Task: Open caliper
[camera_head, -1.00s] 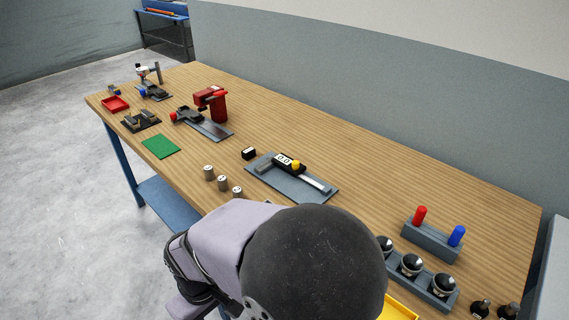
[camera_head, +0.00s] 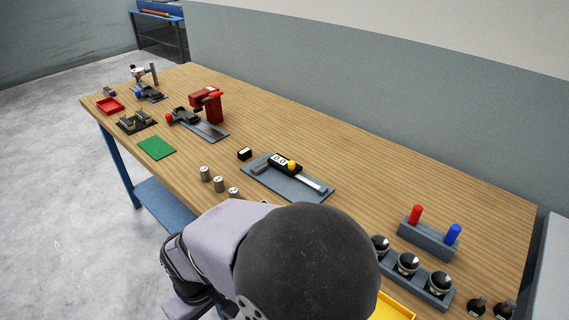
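The caliper (camera_head: 309,180) lies on a grey plate (camera_head: 270,188) near the middle of the wooden table. It has a pale bar, a black slider with a white display (camera_head: 280,160) and a yellow knob (camera_head: 292,165). A grey jaw end points to the left. Whether its jaws are apart is too small to tell. My arm fills the bottom centre of the view, in front of the plate and apart from it. My gripper is not in view.
Several metal cylinders (camera_head: 219,184) stand left of the plate, and a small black block (camera_head: 244,154) sits behind them. A red-topped device (camera_head: 212,104) stands farther back. At right are a holder with red and blue pegs (camera_head: 428,240) and a rack of dark cups (camera_head: 421,283).

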